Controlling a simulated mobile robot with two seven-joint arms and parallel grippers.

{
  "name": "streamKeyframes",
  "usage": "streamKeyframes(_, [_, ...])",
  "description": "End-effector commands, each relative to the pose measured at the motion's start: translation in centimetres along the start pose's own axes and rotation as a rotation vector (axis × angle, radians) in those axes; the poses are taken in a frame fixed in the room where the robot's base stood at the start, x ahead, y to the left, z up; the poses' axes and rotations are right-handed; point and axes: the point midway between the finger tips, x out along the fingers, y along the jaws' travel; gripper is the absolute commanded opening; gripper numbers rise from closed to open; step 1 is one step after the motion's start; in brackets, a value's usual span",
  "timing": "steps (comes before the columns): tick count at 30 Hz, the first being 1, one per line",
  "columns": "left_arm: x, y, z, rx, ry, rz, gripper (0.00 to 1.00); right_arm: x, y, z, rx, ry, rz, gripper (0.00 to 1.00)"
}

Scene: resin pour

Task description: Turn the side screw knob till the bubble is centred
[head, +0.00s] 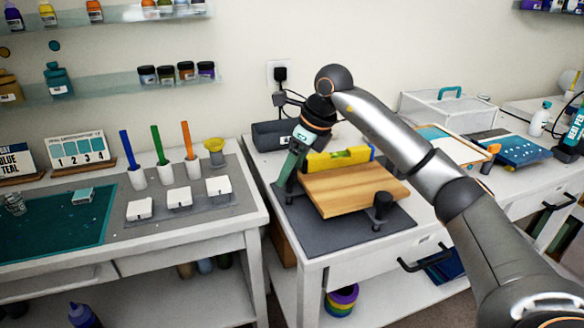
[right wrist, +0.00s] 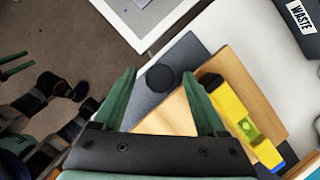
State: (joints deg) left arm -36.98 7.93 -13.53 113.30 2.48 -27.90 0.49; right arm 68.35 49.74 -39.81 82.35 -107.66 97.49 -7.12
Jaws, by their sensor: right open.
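A wooden board (head: 352,188) rests on a dark grey mat (head: 325,236). A yellow spirit level (head: 338,158) lies along its back edge; its green vial (right wrist: 250,128) shows in the right wrist view, but the bubble is too small to judge. My right gripper (head: 285,184) is open, pointing down at the board's left side. In the right wrist view, a round black knob (right wrist: 163,78) appears between the green fingertips (right wrist: 161,72); I cannot tell whether they touch it. Another black knob (head: 383,204) stands at the board's front right corner.
A dark box (head: 272,135) stands behind the board, near a wall plug. My right arm crosses above the bench's right side. Another table at left holds several pens in white holders and white blocks (head: 179,198). The mat's front is clear.

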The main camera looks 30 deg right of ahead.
Motion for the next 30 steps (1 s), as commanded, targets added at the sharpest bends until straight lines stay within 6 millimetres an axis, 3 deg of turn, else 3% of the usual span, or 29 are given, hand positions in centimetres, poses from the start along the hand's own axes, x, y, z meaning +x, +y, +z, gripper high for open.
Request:
streamKeyframes(2, [0.01, -0.05, -0.06, 0.001, 0.001, -0.001, 0.5, 0.0, 0.01, 0.0, 0.0, 0.0, 0.0, 0.74])
streamKeyframes(21, [0.03, -0.3, -0.14, 0.001, 0.003, -0.006, 0.5, -0.05, 0.01, 0.0, 0.0, 0.0, 0.001, 0.02])
streamKeyframes(30, [-0.09, -0.29, -0.28, 0.001, 0.003, -0.006, 0.5, -0.11, 0.01, 0.02, -0.008, 0.0, 0.004, 0.0])
